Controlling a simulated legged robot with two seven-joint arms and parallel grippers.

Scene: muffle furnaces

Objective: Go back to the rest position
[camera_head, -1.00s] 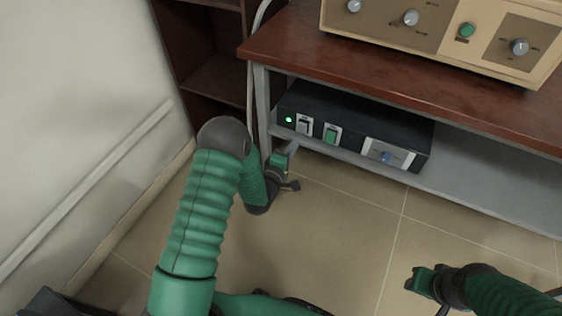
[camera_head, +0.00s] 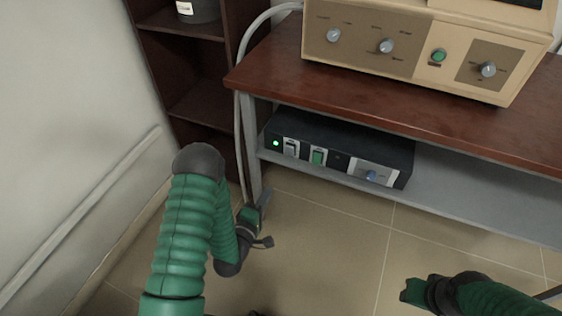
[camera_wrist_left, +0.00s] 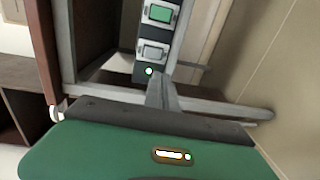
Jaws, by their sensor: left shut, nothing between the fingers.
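My left gripper (camera_head: 258,208) is green and dark grey, shut and empty. In the head view it is low beside the front left leg of the bench, left of and below the black control box (camera_head: 340,155), and apart from it. In the left wrist view, the grey fingers (camera_wrist_left: 161,94) are together and point towards the black box (camera_wrist_left: 143,70), seen end-on with its lit green lamp. My right gripper (camera_head: 412,291) is at the lower right over the floor. Its fingers show too small to tell their state.
The box sits on the grey lower shelf (camera_head: 455,195) of the bench with a red-brown top (camera_head: 270,75). A beige furnace (camera_head: 400,58) stands on top. A dark bookshelf (camera_head: 190,80) and a wall (camera_head: 60,130) are at the left. The tiled floor (camera_head: 330,240) is clear.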

